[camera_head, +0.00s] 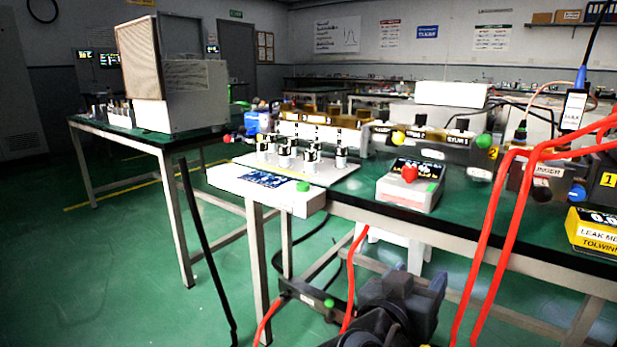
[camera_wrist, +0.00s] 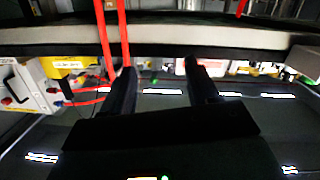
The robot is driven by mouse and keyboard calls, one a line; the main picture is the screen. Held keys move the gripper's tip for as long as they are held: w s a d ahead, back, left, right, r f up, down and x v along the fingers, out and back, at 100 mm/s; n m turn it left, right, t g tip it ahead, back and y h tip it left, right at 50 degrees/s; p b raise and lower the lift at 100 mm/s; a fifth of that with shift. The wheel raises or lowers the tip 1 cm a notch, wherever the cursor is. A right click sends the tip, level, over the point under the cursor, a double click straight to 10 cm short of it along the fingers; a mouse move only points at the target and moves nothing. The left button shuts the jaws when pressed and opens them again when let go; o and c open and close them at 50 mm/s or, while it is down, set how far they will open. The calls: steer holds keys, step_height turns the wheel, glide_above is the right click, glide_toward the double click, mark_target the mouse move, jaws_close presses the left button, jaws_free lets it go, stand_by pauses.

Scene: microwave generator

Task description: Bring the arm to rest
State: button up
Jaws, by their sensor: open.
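My gripper (camera_wrist: 159,68) shows in the wrist view as two dark fingers held apart, with nothing seen held between them. In the head view, dark parts of my arm (camera_head: 395,305) show at the bottom centre, in front of and below the bench edge. The fingertips cannot be made out clearly there. Red hoses (camera_wrist: 112,40) cross the wrist view close to the left finger; whether they touch it I cannot tell.
A green-topped bench (camera_head: 455,225) carries a grey box with a red button (camera_head: 408,185), metal cylinders on a white plate (camera_head: 330,175) and a yellow leak meter (camera_head: 592,232). Red hoses (camera_head: 497,200) hang over its right front. Green floor (camera_head: 90,260) is open at left.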

steer(key=s+d+f+n+y, duration=0.2)
steer(key=s+f+n+y, duration=0.45)
steer(key=s+f, duration=0.9)
steer(key=s+f+y, duration=0.2)
steer(key=s+y, duration=0.3)
steer(key=s, duration=1.2)
steer(key=s+d+r+m+t, duration=0.1)
steer(key=s+d+r+t, duration=0.15)
steer(key=s+r, duration=0.75)
step_height(320, 180, up, 22)
steer(key=p, duration=2.3)
steer(key=shift+s+r+g+h, duration=0.2)
steer(key=shift+s+g+h, duration=0.15)
steer(key=shift+s+h, duration=0.1)
